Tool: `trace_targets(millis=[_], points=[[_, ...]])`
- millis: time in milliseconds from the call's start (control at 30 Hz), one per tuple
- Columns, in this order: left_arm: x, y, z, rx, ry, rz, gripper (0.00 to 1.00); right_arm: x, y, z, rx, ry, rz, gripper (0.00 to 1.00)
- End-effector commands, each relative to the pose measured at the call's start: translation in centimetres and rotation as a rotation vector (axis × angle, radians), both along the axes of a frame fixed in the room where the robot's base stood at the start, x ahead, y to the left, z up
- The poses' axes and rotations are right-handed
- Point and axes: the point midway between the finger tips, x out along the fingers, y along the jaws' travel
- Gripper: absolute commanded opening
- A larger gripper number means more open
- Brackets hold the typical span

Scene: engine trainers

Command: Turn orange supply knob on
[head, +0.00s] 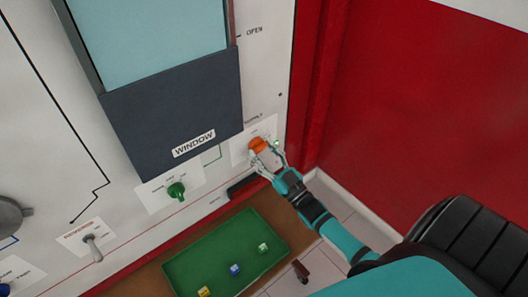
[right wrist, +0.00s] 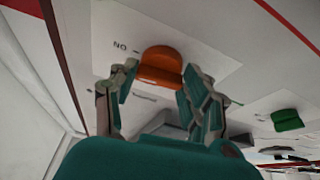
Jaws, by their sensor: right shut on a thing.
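The orange supply knob (head: 258,145) sits on a white label plate on the panel, at the right edge of the panel in the head view. It also shows in the right wrist view (right wrist: 161,62), with an "ON" mark beside it. My right gripper (head: 265,155) is at the knob, with one finger on each side of it. In the right wrist view the fingertips (right wrist: 158,78) are shut on the knob's lower part, and its top shows between and beyond them. My left gripper is not in view.
A green knob (head: 177,191) and a grey toggle (head: 93,248) are on the panel to the left. The dark window cover (head: 172,110) is above. A green tray (head: 205,252) with small cubes lies below. A red wall (head: 420,110) stands close on the right.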

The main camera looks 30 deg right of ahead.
Motion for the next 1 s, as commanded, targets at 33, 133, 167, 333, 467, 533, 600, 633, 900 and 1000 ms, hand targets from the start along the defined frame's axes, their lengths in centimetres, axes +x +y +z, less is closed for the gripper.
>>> trace_targets(millis=[33,133,167,333,467,533,600,633,900,1000], points=[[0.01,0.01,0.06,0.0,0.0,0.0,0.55,-0.05,0.08,-0.16,0.026,0.007,0.0,0.16],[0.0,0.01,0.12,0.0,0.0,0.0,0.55,-0.05,0.09,-0.16,0.073,0.011,0.0,0.16],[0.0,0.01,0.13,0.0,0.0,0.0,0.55,-0.06,0.11,-0.17,0.085,0.012,0.0,0.16],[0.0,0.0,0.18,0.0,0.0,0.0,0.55,-0.06,0.13,-0.17,0.131,0.014,0.0,0.16],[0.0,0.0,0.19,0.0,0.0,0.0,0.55,-0.06,0.13,-0.18,0.146,0.015,0.0,0.16],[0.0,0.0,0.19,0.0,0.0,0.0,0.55,-0.06,0.13,-0.18,0.15,0.016,0.0,0.16],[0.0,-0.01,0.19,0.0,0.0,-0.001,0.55,-0.06,0.13,-0.19,0.152,0.016,0.0,0.16],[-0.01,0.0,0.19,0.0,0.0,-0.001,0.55,-0.06,0.13,-0.19,0.153,0.016,0.0,0.16],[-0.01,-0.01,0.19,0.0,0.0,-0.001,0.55,-0.06,0.14,-0.19,0.153,0.016,0.0,0.52],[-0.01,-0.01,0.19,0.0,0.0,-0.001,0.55,-0.05,0.14,-0.16,0.152,0.016,0.0,0.65]])
